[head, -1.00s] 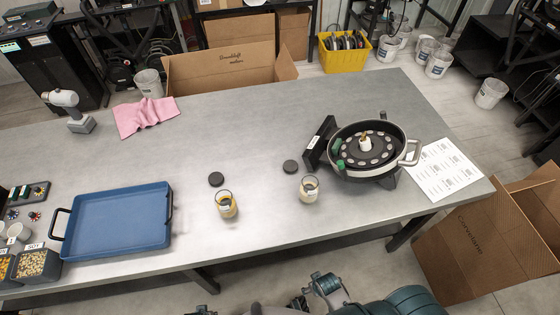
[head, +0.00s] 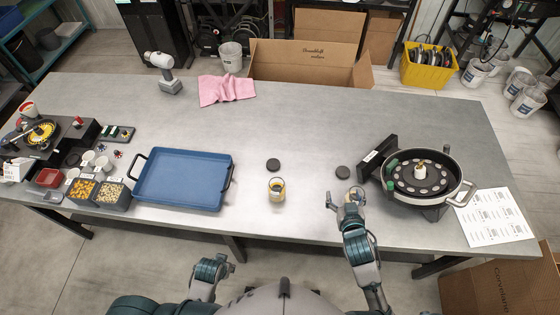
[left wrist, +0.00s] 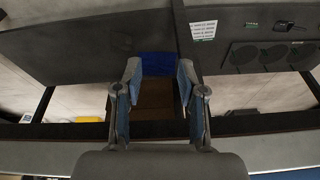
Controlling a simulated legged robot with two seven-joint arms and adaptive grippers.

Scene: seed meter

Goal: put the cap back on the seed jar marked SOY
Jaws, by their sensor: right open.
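One open glass jar (head: 276,189) with yellow contents stands upright mid-table. A dark round cap (head: 273,165) lies flat just behind it. A second dark cap (head: 343,172) lies flat to the right, behind my right gripper (head: 346,197). The second jar, with pale contents earlier, is largely hidden at my right gripper. I cannot read SOY on either jar. My right gripper is open, with its fingers spread at that jar's place; I cannot tell whether they touch it. My left gripper (left wrist: 159,100) has its fingers apart, with nothing between them, in the left wrist view.
A blue tray (head: 183,180) lies left of the jars. The round seed meter (head: 452,188) with its black stand is close on the right, beside a paper sheet (head: 495,217). A pink cloth (head: 227,89) lies at the back. The table between the jars is clear.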

